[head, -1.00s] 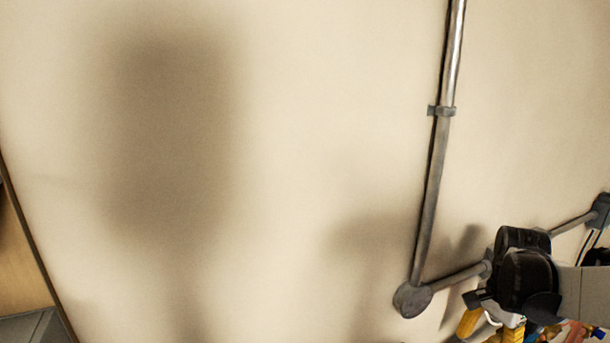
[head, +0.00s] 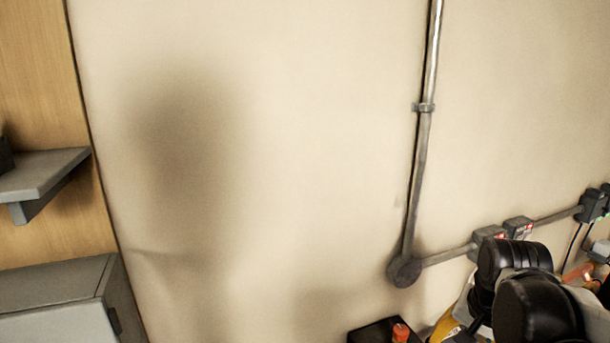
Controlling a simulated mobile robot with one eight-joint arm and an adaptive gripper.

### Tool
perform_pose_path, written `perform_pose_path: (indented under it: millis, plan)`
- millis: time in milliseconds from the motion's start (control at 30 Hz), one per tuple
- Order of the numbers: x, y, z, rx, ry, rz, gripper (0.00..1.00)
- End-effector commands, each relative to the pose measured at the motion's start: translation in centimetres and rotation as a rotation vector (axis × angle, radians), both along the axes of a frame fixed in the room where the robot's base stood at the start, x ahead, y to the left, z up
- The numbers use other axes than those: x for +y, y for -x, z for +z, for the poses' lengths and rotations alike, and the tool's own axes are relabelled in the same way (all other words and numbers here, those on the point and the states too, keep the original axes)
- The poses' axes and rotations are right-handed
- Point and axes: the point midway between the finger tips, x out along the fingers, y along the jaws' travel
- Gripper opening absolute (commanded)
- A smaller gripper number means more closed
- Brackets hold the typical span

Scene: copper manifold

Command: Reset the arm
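Black rounded joints of my arm (head: 537,306) show in the lower right corner of the head view, in front of the wall and the cluttered surface below it. The rest of the arm runs out of the frame. I cannot make out my gripper or its fingers.
A metal conduit (head: 426,150) runs down the beige wall to a round junction box (head: 404,271), then right to sockets (head: 518,227). A black object with an orange part (head: 400,333) is at the bottom. A grey shelf (head: 40,172) and grey cabinet (head: 60,290) stand left. The wall's middle is bare.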

Motion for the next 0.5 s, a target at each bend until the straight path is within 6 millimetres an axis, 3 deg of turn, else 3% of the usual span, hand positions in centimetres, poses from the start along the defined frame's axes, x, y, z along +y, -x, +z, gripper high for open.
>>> perform_pose_path:
  millis: [200,500]
  plan:
    - [6.1,2.7,1.8,-0.154,0.105,0.336,0.70]
    - [11.3,5.6,2.2,-0.329,0.238,0.680,0.70]
